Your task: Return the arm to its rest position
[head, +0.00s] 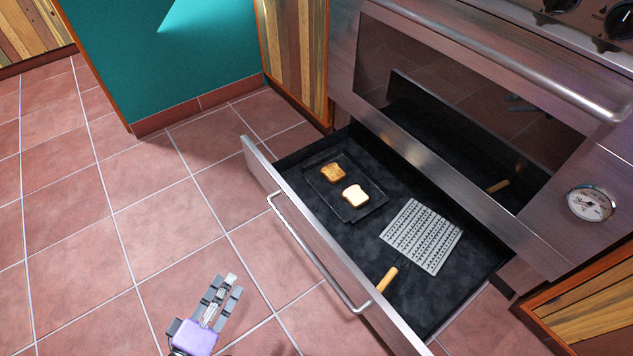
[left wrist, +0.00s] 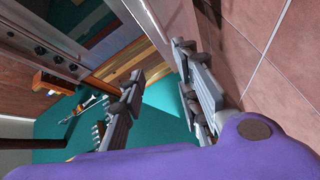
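My left gripper (head: 225,288) is in the lower part of the head view, over the tiled floor in front of the open drawer. It is apart from the drawer and its handle. In the left wrist view its two fingers (left wrist: 158,65) stand apart with nothing between them, so it is open and empty. My right gripper is in neither view.
The oven drawer (head: 262,170) is pulled out, with its bar handle (head: 318,258) facing my left gripper. Inside are a dark tray (head: 371,190) with two bread slices (head: 355,195) and a metal grate (head: 422,236) with a wooden handle. Floor (head: 120,230) at left is clear.

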